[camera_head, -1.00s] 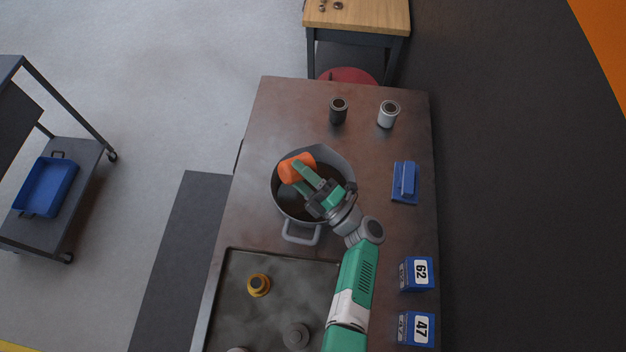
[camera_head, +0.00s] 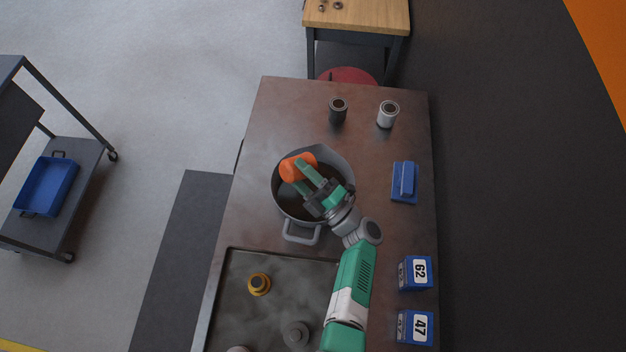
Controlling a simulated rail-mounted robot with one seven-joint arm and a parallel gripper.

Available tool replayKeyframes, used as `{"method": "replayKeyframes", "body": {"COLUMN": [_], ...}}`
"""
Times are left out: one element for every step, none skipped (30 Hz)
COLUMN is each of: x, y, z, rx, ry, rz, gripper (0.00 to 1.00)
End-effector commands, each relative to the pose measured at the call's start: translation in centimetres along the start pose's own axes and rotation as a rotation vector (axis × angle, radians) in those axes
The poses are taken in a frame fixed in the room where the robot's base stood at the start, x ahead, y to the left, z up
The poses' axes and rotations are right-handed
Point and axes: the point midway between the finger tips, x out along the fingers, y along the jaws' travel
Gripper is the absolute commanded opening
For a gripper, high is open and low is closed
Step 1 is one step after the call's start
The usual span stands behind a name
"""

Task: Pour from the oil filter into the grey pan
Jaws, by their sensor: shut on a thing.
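The oil filter (camera_head: 290,169) is an orange cylinder, lying tilted over the far left part of the grey pan's opening. My gripper (camera_head: 302,176) has green fingers and is shut on the oil filter, above the pan. The grey pan (camera_head: 286,218) is round and deep, with a handle at its near side, and stands on the brown bench. Dark brown liquid or a dark bottom shows inside the pan. My gripper and the filter hide part of the inside, and I cannot see whether anything flows from the filter.
A black can (camera_head: 338,113) and a white can (camera_head: 387,116) stand behind the pan. A blue block (camera_head: 404,181) and blue numbered boxes (camera_head: 416,272) line the right edge. A dark tray (camera_head: 245,315) in front holds a yellow part (camera_head: 259,284) and grey parts.

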Motion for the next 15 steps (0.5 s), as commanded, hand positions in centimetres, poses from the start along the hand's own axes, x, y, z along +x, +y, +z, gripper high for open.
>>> {"method": "replayKeyframes", "body": {"x": [0.05,0.06,0.06,0.06,0.06,0.06,0.06,0.07,0.07,0.07,0.07,0.07,0.07,0.07,0.07], "y": [0.12,0.13,0.14,0.15,0.16,0.17,0.18,0.19,0.20,0.21,0.22,0.23,0.24,0.26,0.27], "z": [0.01,0.01,0.02,0.03,0.03,0.04,0.05,0.05,0.06,0.07,0.07,0.08,0.09,0.09,0.10], "rx": [0.004,0.006,0.010,0.013,0.015,0.019,0.021,0.024,0.028,0.030,0.033,0.037,0.039,0.042,0.046], "ry": [-0.001,-0.001,-0.002,-0.003,-0.004,-0.005,-0.006,-0.006,-0.008,-0.008,-0.009,-0.010,-0.011,-0.012,-0.013], "rz": [0.003,0.004,0.005,0.006,0.007,0.009,0.010,0.011,0.012,0.013,0.014,0.016,0.017,0.018,0.020], "gripper": [0.19,0.19,0.19,0.19,0.19,0.19,0.19,0.19,0.19,0.19,0.19,0.19,0.19,0.19,0.19]}}
